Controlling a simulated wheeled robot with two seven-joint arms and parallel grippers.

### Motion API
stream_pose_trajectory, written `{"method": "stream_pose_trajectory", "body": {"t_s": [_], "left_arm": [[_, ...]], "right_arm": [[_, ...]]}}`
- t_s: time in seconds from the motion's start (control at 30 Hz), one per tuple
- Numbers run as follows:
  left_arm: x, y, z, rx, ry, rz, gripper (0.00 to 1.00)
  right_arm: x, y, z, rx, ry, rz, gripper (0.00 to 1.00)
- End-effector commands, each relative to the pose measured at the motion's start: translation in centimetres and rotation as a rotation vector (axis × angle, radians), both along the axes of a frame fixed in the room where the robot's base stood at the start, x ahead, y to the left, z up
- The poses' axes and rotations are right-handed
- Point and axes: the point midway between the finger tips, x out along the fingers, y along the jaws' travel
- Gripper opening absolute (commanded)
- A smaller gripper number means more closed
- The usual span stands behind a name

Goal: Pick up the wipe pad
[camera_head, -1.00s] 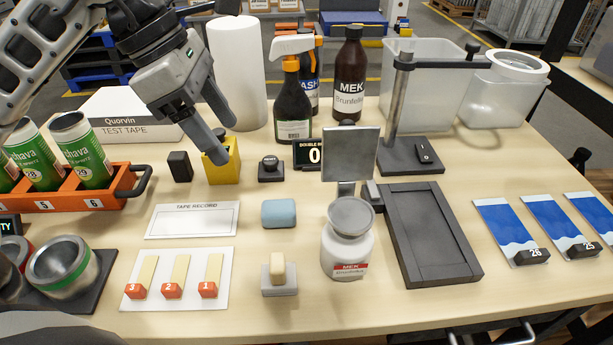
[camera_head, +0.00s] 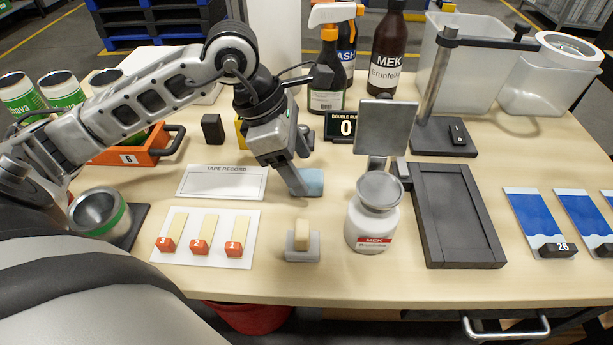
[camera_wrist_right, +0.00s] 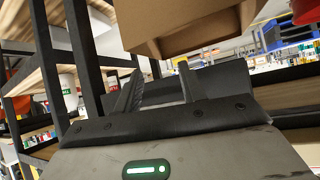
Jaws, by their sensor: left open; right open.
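My left gripper (camera_head: 301,176) is open and reaches down over the pad's left side. One finger covers part of the pad; I cannot tell whether it touches. My right gripper (camera_wrist_right: 158,82) is open in the right wrist view, with nothing between its fingers, away from the pad.
A white MEK jar (camera_head: 374,219) stands right of the pad. A cream block on a small holder (camera_head: 302,246) and a card with tape strips (camera_head: 205,238) lie in front. A dark frame tray (camera_head: 456,216) lies right.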

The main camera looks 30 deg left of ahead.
Motion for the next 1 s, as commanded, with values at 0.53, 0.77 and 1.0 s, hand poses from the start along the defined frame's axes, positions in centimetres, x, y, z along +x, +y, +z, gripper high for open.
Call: {"method": "stream_pose_trajectory", "body": {"t_s": [0.53,0.77,1.0], "left_arm": [[0.4,-0.6,-1.7,-0.001,-0.001,0.0,0.27],[0.4,-0.6,-1.7,-0.001,-0.001,0.0,0.16],[0.5,-0.6,-1.2,0.0,-0.004,0.0,0.16]], "right_arm": [[0.0,-0.3,-0.3,-0.015,0.003,0.008,0.41],[0.0,-0.3,-0.3,-0.014,0.004,0.007,0.41],[-0.3,-0.2,-0.6,-0.008,0.011,0.003,0.41]]}}
